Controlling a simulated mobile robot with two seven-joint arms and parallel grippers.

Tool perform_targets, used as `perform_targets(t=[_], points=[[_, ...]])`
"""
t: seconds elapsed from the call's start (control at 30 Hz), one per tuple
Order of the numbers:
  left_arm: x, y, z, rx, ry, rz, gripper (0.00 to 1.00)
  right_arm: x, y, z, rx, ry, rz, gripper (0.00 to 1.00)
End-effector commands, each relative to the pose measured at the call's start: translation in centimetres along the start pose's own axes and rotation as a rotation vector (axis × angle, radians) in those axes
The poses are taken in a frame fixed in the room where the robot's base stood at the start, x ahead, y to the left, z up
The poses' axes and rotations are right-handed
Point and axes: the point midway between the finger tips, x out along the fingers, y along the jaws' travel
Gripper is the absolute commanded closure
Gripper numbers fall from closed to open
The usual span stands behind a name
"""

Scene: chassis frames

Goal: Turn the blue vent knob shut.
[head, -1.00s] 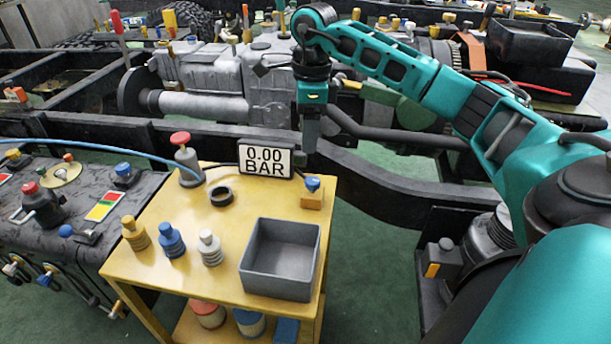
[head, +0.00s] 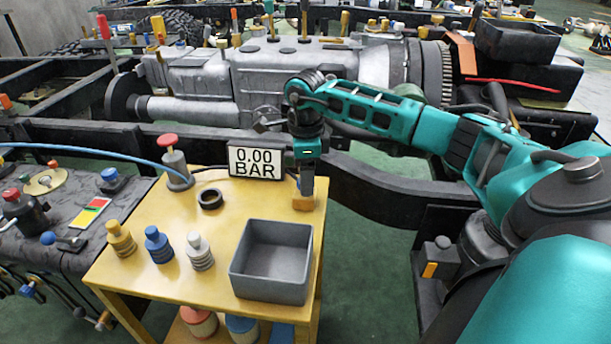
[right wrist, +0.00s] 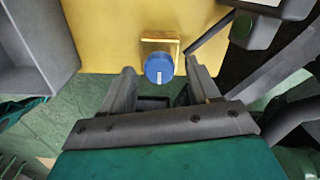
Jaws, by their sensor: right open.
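The blue vent knob (right wrist: 159,67) shows in the right wrist view, with a white mark pointing down the picture. It sits on a small brass block (right wrist: 161,40). In the head view the block (head: 303,203) stands at the right back of the yellow cart top, and my gripper hides the knob. My right gripper (head: 307,188) points down at the knob. Its jaws are open, one finger on each side of the knob in the wrist view; I cannot tell whether they touch it. My left gripper is not in view.
A gauge reading 0.00 BAR (head: 257,161) stands just left of my gripper. A grey bin (head: 273,262) sits in front. A red-topped valve (head: 175,164), a black ring (head: 210,199) and several weighted plugs stand farther left. A dark chassis rail (head: 385,190) runs behind.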

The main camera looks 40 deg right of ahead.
Motion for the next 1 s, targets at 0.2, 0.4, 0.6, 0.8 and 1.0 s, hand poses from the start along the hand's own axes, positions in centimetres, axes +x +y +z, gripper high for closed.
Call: perform_targets(t=[0.2, 0.4, 0.6, 0.8, 1.0], points=[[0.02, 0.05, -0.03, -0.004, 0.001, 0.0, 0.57, 0.08, 0.01, 0.0, 0.0, 0.0, 0.001, 0.39], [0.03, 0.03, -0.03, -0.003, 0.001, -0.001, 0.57, 0.07, 0.01, 0.0, 0.0, 0.0, 0.001, 0.55], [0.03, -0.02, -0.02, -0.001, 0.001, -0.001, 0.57, 0.05, 0.01, 0.0, 0.0, 0.0, 0.001, 0.75], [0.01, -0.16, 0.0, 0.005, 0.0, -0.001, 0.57, 0.04, 0.01, 0.0, 0.0, 0.0, 0.001, 0.94], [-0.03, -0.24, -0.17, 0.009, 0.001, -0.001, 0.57, -0.01, 0.02, 0.0, 0.01, 0.0, 0.001, 0.95]])
